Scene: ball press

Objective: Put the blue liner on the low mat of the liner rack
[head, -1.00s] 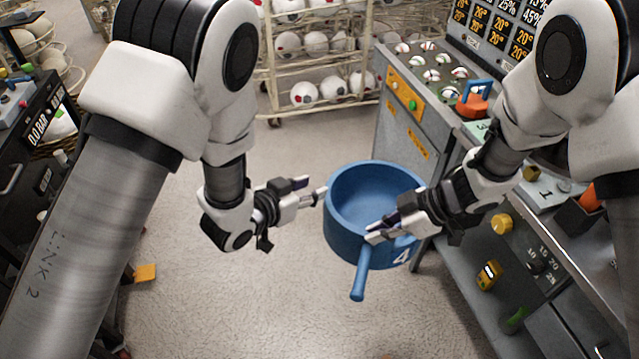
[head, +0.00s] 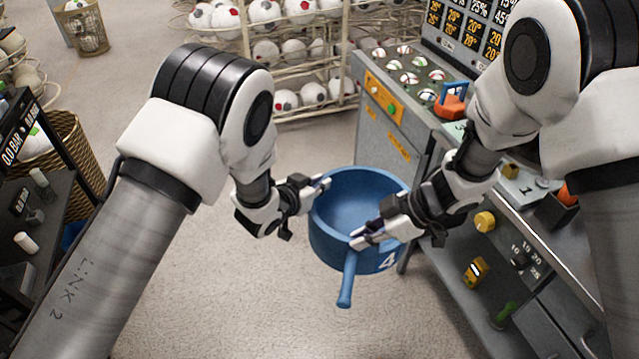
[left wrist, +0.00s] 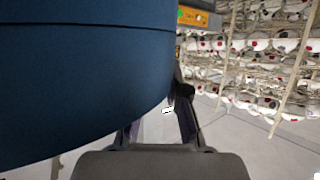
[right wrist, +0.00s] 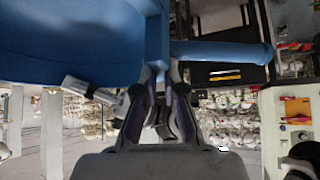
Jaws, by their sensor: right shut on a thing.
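The blue liner (head: 330,235) is a round open tub marked 4 with a stub handle (head: 348,280), held upright in the air. My right gripper (head: 368,237) is shut on the liner at the handle's base; the right wrist view shows its fingers (right wrist: 160,85) meeting there. My left gripper (head: 318,188) is at the liner's left side near the rim. In the left wrist view its fingers (left wrist: 160,122) are apart, and the liner wall (left wrist: 80,90) fills the upper left, hiding part of them. I cannot make out the liner rack or its low mat.
A grey bench (head: 385,145) with knobs and a ball tray (head: 410,68) stands close at right. A dark shelf unit (head: 40,245) and a wicker basket (head: 75,150) are at left. Wire ball racks (head: 300,65) stand behind. The floor (head: 240,320) below is clear.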

